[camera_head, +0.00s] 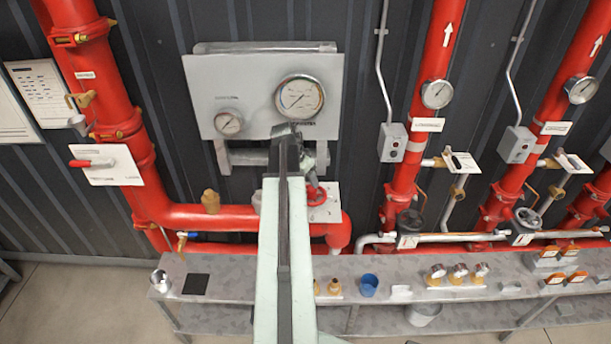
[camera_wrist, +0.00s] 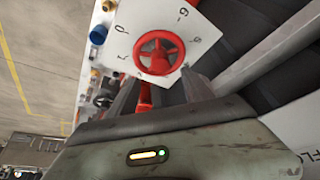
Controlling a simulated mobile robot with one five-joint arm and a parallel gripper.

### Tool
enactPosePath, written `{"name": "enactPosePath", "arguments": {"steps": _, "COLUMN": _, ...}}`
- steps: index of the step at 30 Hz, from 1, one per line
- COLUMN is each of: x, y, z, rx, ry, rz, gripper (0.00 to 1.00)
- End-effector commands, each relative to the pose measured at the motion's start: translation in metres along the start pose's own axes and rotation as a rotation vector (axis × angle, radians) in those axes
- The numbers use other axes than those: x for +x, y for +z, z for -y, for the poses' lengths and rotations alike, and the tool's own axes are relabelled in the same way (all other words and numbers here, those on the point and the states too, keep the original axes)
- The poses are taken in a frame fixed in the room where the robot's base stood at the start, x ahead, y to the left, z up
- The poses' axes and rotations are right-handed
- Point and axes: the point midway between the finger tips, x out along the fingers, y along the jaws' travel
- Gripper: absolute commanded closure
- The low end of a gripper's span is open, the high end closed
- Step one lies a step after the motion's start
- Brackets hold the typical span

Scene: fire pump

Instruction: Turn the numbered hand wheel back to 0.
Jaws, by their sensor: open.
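The red hand wheel (camera_wrist: 158,54) with spokes sits in front of a white plate (camera_wrist: 125,20) in the wrist view. Several digits are printed around it; one left of the wheel looks like 0, and others are turned and hard to read. In the head view the wheel (camera_head: 316,196) shows small on its plate (camera_head: 332,212), partly hidden by my arm. My gripper (camera_wrist: 160,78) is open and empty. In the wrist view its two fingers point toward the wheel, one on each side of its lower part. I cannot tell whether they touch it.
A grey panel with two gauges (camera_head: 299,96) hangs above the wheel. Thick red pipes (camera_head: 105,90) run along the dark wall. A grey bench (camera_head: 230,285) below carries a blue cup (camera_head: 369,285), a metal can (camera_head: 160,281) and small brass fittings (camera_head: 335,287).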

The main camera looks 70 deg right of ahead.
Motion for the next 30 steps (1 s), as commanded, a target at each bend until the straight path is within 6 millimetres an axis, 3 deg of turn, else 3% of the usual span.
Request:
{"name": "enactPosePath", "arguments": {"steps": 12, "x": 0.071, "y": 0.003, "z": 0.001, "rx": -0.002, "ry": 0.000, "rz": 0.000, "gripper": 0.41}}
{"name": "enactPosePath", "arguments": {"steps": 22, "x": 0.073, "y": 0.001, "z": 0.001, "rx": -0.004, "ry": -0.001, "rz": 0.001, "gripper": 0.41}}
{"name": "enactPosePath", "arguments": {"steps": 28, "x": 0.073, "y": 0.002, "z": 0.001, "rx": -0.004, "ry": 0.000, "rz": 0.001, "gripper": 0.97}}
{"name": "enactPosePath", "arguments": {"steps": 30, "x": 0.073, "y": 0.002, "z": 0.001, "rx": -0.005, "ry": 0.000, "rz": 0.001, "gripper": 1.00}}
